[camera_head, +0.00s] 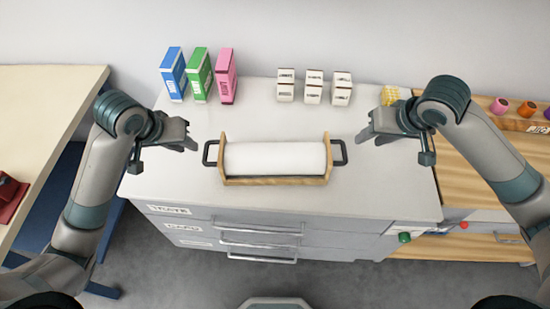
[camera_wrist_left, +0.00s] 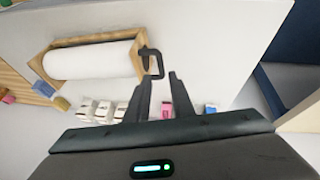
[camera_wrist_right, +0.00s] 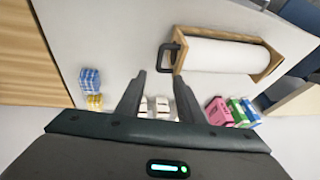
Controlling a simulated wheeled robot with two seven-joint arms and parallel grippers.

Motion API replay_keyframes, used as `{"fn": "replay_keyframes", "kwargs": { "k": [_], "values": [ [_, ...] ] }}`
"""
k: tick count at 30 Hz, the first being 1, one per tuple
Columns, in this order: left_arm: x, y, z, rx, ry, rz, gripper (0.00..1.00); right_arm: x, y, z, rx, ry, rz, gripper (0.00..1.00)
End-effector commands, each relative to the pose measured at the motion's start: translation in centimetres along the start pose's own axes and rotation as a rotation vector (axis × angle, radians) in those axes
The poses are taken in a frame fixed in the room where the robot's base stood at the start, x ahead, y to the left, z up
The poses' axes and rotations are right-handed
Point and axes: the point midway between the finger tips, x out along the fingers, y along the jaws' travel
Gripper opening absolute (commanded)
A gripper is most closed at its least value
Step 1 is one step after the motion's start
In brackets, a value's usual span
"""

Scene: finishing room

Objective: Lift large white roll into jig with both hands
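The large white roll (camera_head: 275,159) lies level in a wooden jig (camera_head: 275,181) with a dark loop handle at each end, on the white cabinet top. It also shows in the left wrist view (camera_wrist_left: 92,61) and the right wrist view (camera_wrist_right: 222,56). My left gripper (camera_head: 194,143) is open and empty, left of the left handle (camera_head: 211,153) and apart from it. My right gripper (camera_head: 362,135) is open and empty, right of the right handle (camera_head: 339,152) and apart from it. In both wrist views the fingers stand apart with nothing between them.
Blue (camera_head: 174,75), green (camera_head: 200,75) and pink (camera_head: 226,77) boxes stand at the back left. Several small white boxes (camera_head: 314,87) are stacked at the back right. A wooden bench (camera_head: 465,160) stands right and another table (camera_head: 40,110) left. The cabinet top around the jig is clear.

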Motion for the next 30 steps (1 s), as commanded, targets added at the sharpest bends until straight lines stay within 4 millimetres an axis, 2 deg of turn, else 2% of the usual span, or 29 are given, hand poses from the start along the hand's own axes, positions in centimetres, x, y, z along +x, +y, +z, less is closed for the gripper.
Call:
{"fn": "replay_keyframes", "kwargs": {
  "k": [8,14,30],
  "values": [
    [0.4,0.0,0.0,-0.001,0.0,0.001,0.22,0.4,0.0,0.0,0.0,-0.001,-0.001,0.34],
    [2.0,0.1,0.1,-0.002,-0.002,0.002,0.22,1.9,0.0,0.0,0.002,-0.001,-0.001,0.34],
    [10.4,0.0,0.1,-0.002,-0.003,0.0,0.22,10.4,0.0,0.1,0.001,-0.002,0.0,0.34]
  ]
}}
